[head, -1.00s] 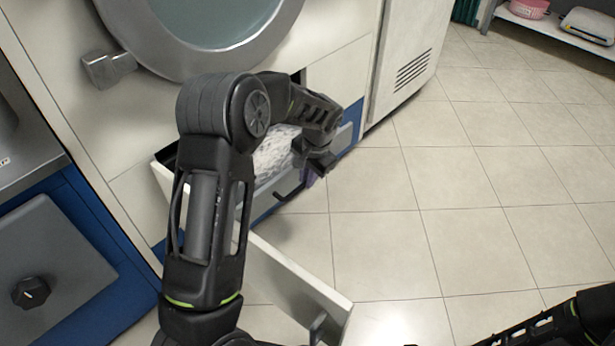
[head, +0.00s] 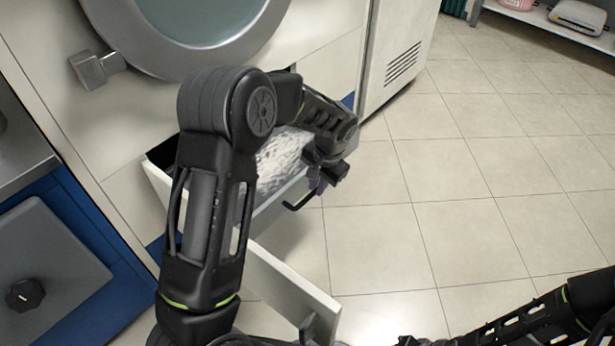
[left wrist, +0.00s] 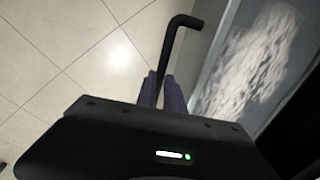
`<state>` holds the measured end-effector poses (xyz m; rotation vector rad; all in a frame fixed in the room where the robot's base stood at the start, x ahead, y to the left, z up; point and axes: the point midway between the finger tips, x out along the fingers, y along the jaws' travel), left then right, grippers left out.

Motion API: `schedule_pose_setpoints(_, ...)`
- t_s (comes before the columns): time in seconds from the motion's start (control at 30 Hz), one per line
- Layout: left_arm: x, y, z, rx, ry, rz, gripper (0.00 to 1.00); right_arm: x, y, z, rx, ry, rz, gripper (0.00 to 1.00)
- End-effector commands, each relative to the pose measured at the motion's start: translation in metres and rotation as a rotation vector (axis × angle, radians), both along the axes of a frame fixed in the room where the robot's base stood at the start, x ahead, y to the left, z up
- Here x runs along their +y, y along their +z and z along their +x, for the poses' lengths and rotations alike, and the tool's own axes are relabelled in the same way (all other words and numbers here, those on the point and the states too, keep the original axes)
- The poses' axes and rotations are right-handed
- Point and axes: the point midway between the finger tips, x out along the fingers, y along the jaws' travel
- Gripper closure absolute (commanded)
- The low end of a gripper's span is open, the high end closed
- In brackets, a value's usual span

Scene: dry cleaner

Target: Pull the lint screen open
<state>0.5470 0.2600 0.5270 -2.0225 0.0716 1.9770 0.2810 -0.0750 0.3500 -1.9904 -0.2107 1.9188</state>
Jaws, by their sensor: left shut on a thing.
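The lint screen is a drawer-like tray (head: 262,208) low in the machine front, standing out from its opening. Pale grey fluffy lint (head: 280,163) lies in it and shows in the left wrist view (left wrist: 248,62). A black bar handle (head: 298,204) is on its front; its bent end shows in the left wrist view (left wrist: 182,22). My left gripper (head: 318,186) is at the handle, its purple fingers (left wrist: 162,90) shut on the bar. My left arm hides part of the tray. My right forearm is at the lower right; its gripper is out of view.
An open white panel (head: 290,290) sticks out low in front of the machine. A round door (head: 205,20) with a metal latch (head: 97,70) is above the tray. Tiled floor (head: 450,190) to the right is clear.

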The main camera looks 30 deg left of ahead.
Motion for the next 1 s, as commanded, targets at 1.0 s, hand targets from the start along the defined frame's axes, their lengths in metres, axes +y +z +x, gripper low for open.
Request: schedule_pose_setpoints(1.0,-0.003,0.028,0.0,-0.005,0.001,0.001,0.66,0.001,0.008,-0.001,0.001,0.002,0.001,0.64)
